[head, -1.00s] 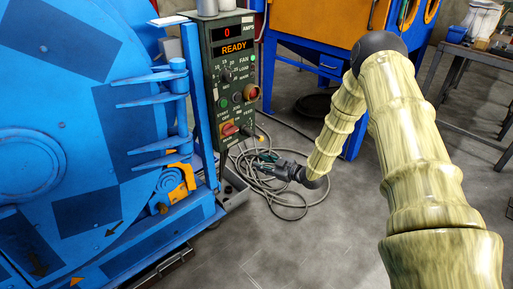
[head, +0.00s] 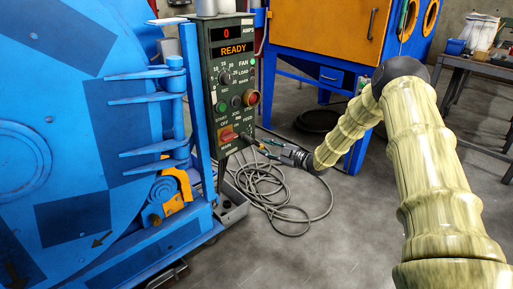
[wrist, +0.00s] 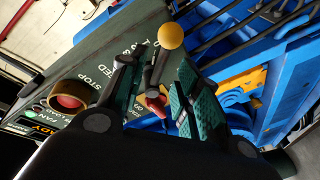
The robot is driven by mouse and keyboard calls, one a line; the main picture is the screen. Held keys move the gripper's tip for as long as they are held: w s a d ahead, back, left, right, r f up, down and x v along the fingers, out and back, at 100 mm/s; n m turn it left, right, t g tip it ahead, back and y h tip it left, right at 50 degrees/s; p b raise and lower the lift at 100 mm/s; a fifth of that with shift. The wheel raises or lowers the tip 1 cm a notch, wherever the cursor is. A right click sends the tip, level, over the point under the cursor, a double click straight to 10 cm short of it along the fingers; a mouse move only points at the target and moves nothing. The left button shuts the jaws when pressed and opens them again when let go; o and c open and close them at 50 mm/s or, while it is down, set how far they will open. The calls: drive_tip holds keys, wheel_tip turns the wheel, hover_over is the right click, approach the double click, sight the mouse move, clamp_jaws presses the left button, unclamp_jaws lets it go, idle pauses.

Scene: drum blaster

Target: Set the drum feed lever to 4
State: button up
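The green control panel (head: 233,80) stands upright beside the blue drum machine, its display showing 0 AMPS and READY. In the wrist view, a lever with a yellow ball knob (wrist: 170,36) on a dark shaft (wrist: 155,72) stands out from the panel near the FEED lettering. My gripper (wrist: 157,68) is open, with green-padded fingers on either side of the shaft and gaps visible to both. The ball shows past the fingertips. In the head view my gripper (head: 262,146) is at the panel's lower right; the lever there is too small to make out, and so are its scale numbers.
A red rotary switch (head: 228,135) sits left of my gripper, and a red button (head: 251,98) above it. Both show in the wrist view. The blue drum machine (head: 70,110) fills the left. Coiled cable (head: 275,195) lies on the floor below.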

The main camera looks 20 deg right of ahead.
sight(257, 144)
drive_tip(key=shift+b+x, duration=0.55)
drive_tip(key=shift+x, duration=2.1)
clamp_jaws()
